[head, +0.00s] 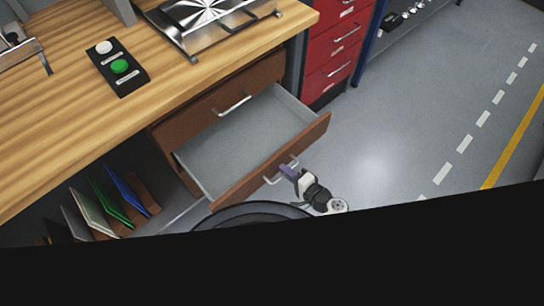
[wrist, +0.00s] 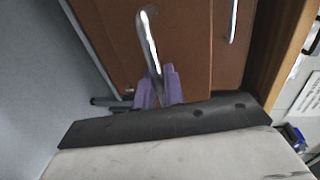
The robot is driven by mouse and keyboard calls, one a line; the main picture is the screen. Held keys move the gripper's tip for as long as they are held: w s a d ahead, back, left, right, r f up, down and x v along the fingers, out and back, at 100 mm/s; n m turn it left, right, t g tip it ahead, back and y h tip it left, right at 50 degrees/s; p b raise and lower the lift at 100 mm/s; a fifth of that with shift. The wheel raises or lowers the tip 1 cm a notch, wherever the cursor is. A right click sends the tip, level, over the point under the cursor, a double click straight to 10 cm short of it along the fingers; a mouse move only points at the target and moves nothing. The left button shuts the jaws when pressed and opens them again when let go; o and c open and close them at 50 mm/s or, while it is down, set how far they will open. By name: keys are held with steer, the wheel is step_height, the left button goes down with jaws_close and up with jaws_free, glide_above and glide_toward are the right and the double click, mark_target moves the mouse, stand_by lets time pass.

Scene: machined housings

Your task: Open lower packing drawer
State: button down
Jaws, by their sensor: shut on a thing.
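The lower packing drawer (head: 240,150) stands pulled out from under the wooden bench, with its grey inside in view and looking empty. Its brown front carries a silver bar handle (head: 271,181). My gripper (head: 287,171) is at this handle, its purple fingers shut on it. In the wrist view the handle (wrist: 149,40) runs down between the purple fingers of my gripper (wrist: 160,88). The closed upper drawer (head: 225,100) with its own handle (head: 234,106) is above the open one.
The bench top (head: 60,120) holds a button box (head: 118,68) and a metal fixture (head: 210,22). Upright coloured folders (head: 112,205) stand below the bench at left. A red cabinet (head: 335,50) stands behind the drawer. The floor to the right is clear.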

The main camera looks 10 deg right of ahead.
steer(key=shift+f+v, duration=0.25)
steer(key=shift+v, duration=0.9)
steer(key=shift+f+v, duration=0.25)
steer(key=shift+v, duration=0.95)
steer(key=c, duration=1.6)
jaws_free()
steer(key=shift+c, duration=0.2)
steer(key=shift+s, duration=0.1)
steer(key=b+v, duration=0.2)
steer(key=v, duration=1.2)
